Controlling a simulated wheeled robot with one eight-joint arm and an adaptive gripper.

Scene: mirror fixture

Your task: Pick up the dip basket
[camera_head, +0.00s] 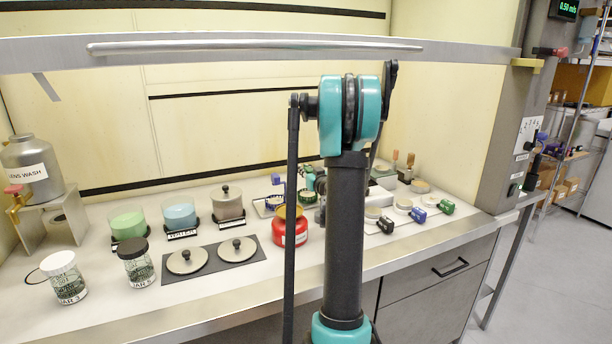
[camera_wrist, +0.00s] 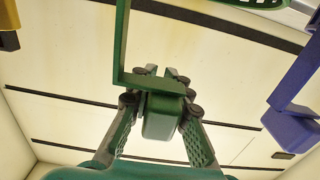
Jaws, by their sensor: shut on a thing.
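In the wrist view my gripper (camera_wrist: 158,88) is shut on the green handle of a dip basket (camera_wrist: 122,45), with a finger on each side of the grip block. An upright green strip rises from the handle, and a green perforated piece shows at the top right edge. In the head view my arm hides most of the gripper and the basket. A little green shows just left of the arm, above the far part of the bench. I cannot tell from these views whether the basket is clear of its support.
A blue handle (camera_wrist: 295,125) hangs at the right of the wrist view. On the bench (camera_head: 130,318) stand a green beaker (camera_head: 127,224), a blue beaker (camera_head: 180,215), a lidded pot (camera_head: 228,205), a red can (camera_head: 288,232) and two jars. A raised sash (camera_head: 250,55) crosses above.

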